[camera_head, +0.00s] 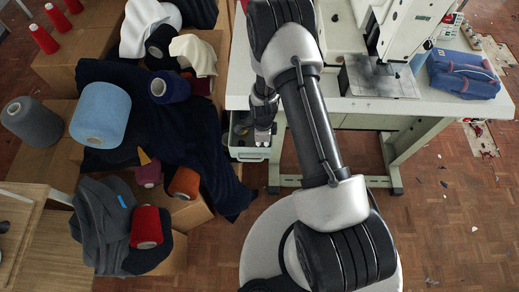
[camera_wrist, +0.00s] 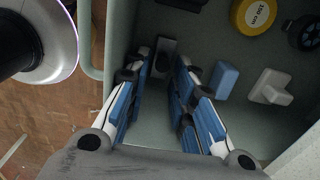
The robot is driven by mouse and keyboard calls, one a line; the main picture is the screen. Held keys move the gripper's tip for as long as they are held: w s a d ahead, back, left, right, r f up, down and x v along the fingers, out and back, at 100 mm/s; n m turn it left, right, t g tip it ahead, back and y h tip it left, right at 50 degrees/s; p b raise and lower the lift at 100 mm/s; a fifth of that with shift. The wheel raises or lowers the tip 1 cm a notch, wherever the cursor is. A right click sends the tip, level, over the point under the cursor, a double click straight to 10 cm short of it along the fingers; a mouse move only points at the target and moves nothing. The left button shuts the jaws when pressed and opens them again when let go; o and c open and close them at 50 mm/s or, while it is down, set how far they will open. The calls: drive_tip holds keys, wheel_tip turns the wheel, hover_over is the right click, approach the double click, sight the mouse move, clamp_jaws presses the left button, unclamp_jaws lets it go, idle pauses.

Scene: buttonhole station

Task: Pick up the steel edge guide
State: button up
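A small grey metal-looking piece with a dark spot (camera_wrist: 165,47), which looks like the steel edge guide, is in the pale green drawer (camera_wrist: 120,25). It shows between and just beyond my fingertips in the wrist view. My gripper (camera_wrist: 161,72) is open, with one finger to either side of the piece; I cannot tell whether either touches it. The fingers reach down inside the drawer. In the head view my gripper (camera_head: 264,134) is over the drawer (camera_head: 240,152) below the white table, and the piece cannot be made out there.
Right of my fingers lie a blue block (camera_wrist: 224,79), a whitish T-shaped piece (camera_wrist: 270,88), a yellow tape roll (camera_wrist: 254,14) and a black round thing (camera_wrist: 305,32). The drawer's wall and handle (camera_wrist: 84,40) are close on the left. The white table (camera_head: 440,103) stands beside my arm.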

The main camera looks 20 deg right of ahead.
drive_tip(key=shift+f, duration=0.6)
drive_tip(key=shift+c, duration=0.3)
clamp_jaws()
drive_tip(key=shift+r, duration=0.1)
